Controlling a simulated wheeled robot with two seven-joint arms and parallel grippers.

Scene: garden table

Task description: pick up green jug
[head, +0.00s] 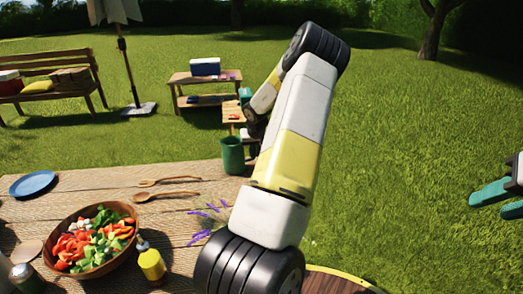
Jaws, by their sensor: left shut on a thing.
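The green jug (232,157) stands upright near the far right edge of the wooden table (110,178). My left arm rises across the middle of the head view and bends back down behind itself to the jug. My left gripper (247,142) is at the jug's right side, shut on it; its fingers are mostly hidden by the arm and the jug. My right gripper (486,206) shows at the right edge, over the grass, with its two teal fingers apart and nothing between them.
A salad bowl (128,213), yellow bottle (152,264), wooden spoons (167,181), blue plate (32,184) and purple flowers (212,216) are on the table. Behind it stand a low shelf table (206,78), a bench (42,62) and a parasol (130,65). Open grass lies to the right.

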